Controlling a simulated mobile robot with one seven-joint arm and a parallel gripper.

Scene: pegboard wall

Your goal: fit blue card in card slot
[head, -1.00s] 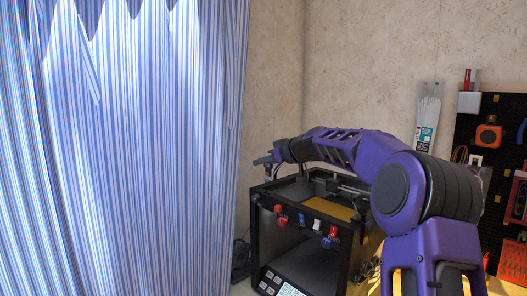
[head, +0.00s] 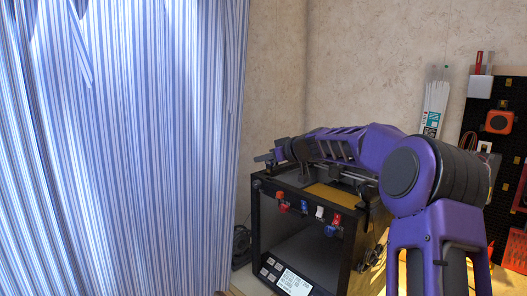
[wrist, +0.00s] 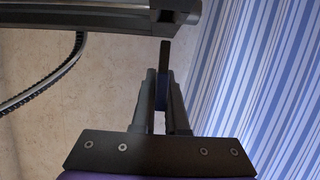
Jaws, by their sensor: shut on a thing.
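In the wrist view my gripper (wrist: 162,78) is shut on a thin blue piece, the blue card (wrist: 162,94), seen edge-on between the two dark fingers. A narrow black upright strip (wrist: 165,56) shows just beyond the fingertips; I cannot tell whether it is part of the card. In the head view my gripper (head: 264,157) is at the far left end of my purple arm, above the back left of the black printer (head: 257,225). The card is too small to make out there. I cannot clearly pick out the card slot in either view.
A dark beam (wrist: 90,18) with a block at its end crosses close above the fingertips in the wrist view, with a black cable (wrist: 50,80) at left. A striped curtain (head: 130,150) hangs left of the printer. A black pegboard (head: 480,150) is at right.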

